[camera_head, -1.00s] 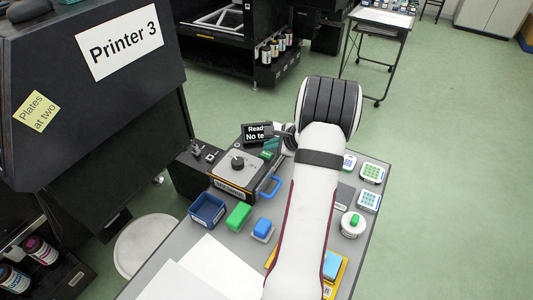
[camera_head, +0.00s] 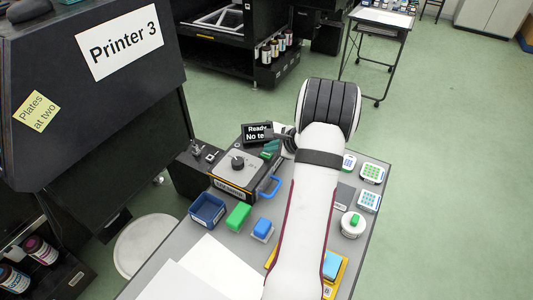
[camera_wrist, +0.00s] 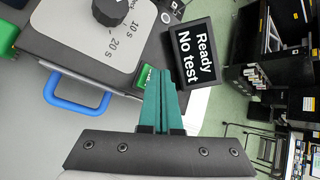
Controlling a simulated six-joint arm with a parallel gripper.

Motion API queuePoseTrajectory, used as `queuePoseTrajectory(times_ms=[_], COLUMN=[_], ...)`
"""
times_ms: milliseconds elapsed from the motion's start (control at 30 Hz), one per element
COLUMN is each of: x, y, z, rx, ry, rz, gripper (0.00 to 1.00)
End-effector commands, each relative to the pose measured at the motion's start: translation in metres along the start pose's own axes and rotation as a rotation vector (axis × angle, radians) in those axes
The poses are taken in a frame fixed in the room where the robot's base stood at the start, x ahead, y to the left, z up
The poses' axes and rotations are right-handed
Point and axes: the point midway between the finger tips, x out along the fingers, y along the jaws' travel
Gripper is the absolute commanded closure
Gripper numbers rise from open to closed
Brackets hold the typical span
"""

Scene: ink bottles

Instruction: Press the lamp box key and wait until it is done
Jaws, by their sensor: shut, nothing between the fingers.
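The lamp box (camera_head: 236,174) is a grey-topped dark box with a black knob, standing on the table left of my arm. The wrist view shows its dial plate (camera_wrist: 95,40), marked 10 s and 20 s. A green key (camera_wrist: 145,76) shows at the box's end, partly hidden behind my fingers. My gripper (camera_wrist: 161,72) is shut and empty, its green fingertips close over the key. I cannot tell whether they touch it. The small black display (camera_wrist: 190,54) beside it reads "Ready" and "No test"; it also shows in the head view (camera_head: 257,133).
A blue handle (camera_head: 270,187) sticks out from the box. A blue tray (camera_head: 207,211), a green block (camera_head: 238,217) and a blue-topped block (camera_head: 262,229) stand in front. Patterned plates (camera_head: 371,173) and a green-topped round container (camera_head: 352,225) lie right of my arm.

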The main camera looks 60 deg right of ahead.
Motion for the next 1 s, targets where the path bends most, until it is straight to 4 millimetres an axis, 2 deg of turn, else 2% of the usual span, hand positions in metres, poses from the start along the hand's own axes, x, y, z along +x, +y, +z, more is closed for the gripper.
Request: queuePoseTrajectory(times_ms=[1000], x=[0.0063], y=[0.0046], z=[-0.0047], rx=[0.000], ry=[0.000], rz=[0.000], gripper=[1.00])
